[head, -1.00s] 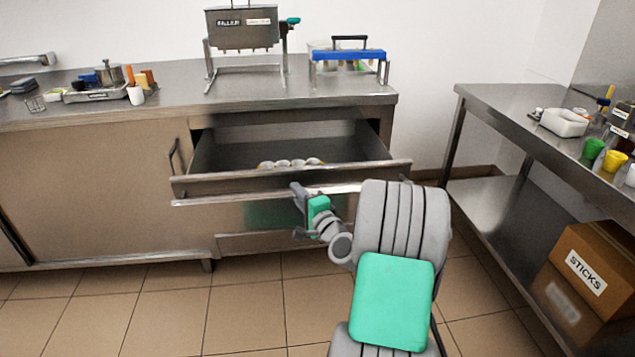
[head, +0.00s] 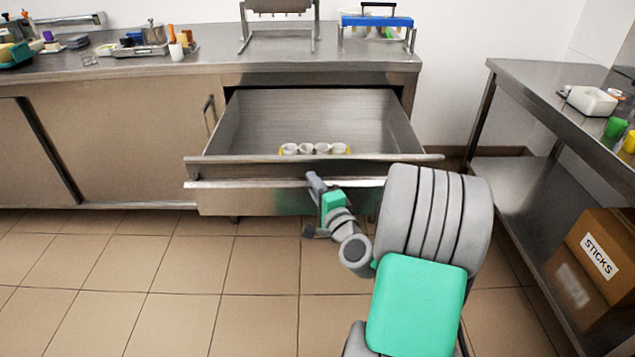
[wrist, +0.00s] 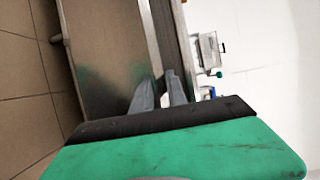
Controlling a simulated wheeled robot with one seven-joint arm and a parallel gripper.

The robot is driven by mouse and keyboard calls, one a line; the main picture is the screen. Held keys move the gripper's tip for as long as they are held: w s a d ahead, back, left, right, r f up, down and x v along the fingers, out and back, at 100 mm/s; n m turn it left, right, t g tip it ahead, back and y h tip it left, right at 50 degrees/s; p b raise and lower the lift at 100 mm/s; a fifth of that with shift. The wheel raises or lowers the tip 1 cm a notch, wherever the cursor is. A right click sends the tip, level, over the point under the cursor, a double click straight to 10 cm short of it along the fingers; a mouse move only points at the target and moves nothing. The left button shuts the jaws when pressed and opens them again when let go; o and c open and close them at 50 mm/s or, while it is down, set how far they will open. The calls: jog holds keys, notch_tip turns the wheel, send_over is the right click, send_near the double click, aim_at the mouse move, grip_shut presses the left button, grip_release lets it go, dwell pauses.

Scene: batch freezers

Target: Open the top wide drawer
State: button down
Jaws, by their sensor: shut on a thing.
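The top wide drawer (head: 320,170) is a stainless steel drawer under the counter. In the head view it stands pulled well out, and its interior shows. Several white cups with some yellow (head: 314,149) sit inside it. My gripper (head: 312,208) is at the drawer's front, just under its upper edge. In the wrist view my gripper's two grey fingers (wrist: 160,92) are shut at the drawer's front edge (wrist: 152,45). The exact contact is partly hidden by the fingers and my arm.
A steel counter (head: 150,72) runs above the drawer, with a sliding-door cabinet (head: 130,145) at the left. A steel side table (head: 535,85) stands at the right, with a cardboard box (head: 600,255) on its lower shelf. The tiled floor (head: 180,290) in front is clear.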

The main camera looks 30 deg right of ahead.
jog(key=shift+a, duration=0.1)
jog(key=c, duration=1.5)
grip_release()
jog(key=shift+c, duration=0.2)
jog(key=shift+o, duration=1.1)
jog(key=shift+d, duration=0.2)
jog(key=s+a, duration=0.1)
jog(key=s, duration=0.6)
jog(key=shift+s, duration=0.4)
